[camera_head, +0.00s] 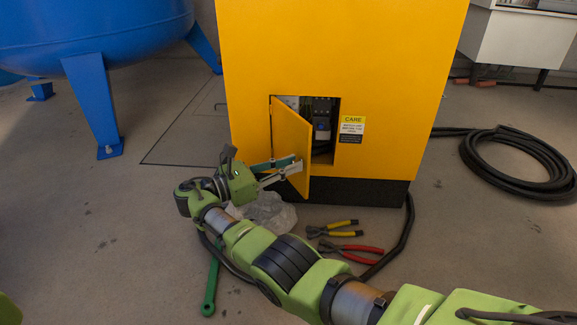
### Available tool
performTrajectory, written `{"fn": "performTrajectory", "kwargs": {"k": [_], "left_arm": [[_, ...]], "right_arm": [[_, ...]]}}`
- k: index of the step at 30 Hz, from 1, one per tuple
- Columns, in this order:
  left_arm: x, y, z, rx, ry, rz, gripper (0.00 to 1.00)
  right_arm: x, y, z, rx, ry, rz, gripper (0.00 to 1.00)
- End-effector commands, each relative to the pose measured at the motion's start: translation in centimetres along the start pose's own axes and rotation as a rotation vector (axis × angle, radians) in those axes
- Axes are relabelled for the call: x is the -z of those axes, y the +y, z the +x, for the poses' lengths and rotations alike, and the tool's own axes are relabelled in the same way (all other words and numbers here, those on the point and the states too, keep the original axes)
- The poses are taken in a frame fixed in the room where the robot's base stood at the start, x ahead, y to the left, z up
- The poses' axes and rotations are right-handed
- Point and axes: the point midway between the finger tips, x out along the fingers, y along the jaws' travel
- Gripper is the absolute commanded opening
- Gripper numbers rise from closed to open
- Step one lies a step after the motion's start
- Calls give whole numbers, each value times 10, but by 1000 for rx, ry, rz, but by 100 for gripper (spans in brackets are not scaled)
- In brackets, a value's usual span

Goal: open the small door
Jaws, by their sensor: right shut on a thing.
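The small door (291,142) is a yellow panel low on the front of a large yellow cabinet (340,45). It is hinged on its left side and stands swung outward from its opening. Dark switchgear (322,122) shows inside the opening, to the right of the door. My right gripper (285,169), on the green arm from the lower right, is at the lower part of the door, its fingers closed on the door's edge area. The exact contact is small and partly hidden. My left gripper is not in view.
Yellow-handled pliers (333,229) and red-handled pliers (350,250) lie on the floor before the cabinet. A green wrench (211,285) and a crumpled clear bag (268,213) lie near my arm. A black hose (515,162) is coiled at right. A blue tank (95,30) stands at left.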

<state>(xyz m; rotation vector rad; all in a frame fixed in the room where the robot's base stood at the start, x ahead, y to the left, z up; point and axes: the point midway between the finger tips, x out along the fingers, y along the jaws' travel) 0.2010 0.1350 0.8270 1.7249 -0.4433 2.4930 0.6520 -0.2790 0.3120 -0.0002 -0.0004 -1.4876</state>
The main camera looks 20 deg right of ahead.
Motion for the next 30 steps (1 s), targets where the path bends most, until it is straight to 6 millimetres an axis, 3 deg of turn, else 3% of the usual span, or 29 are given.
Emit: {"fn": "performTrajectory", "kwargs": {"k": [3,16,21,30], "left_arm": [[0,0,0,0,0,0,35],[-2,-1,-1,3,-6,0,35],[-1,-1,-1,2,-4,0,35],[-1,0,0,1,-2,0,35]], "right_arm": [[1,-1,0,3,2,-2,32],[-6,0,0,1,0,2,32],[-25,0,0,0,1,4,32],[-83,0,0,1,1,3,32]]}}
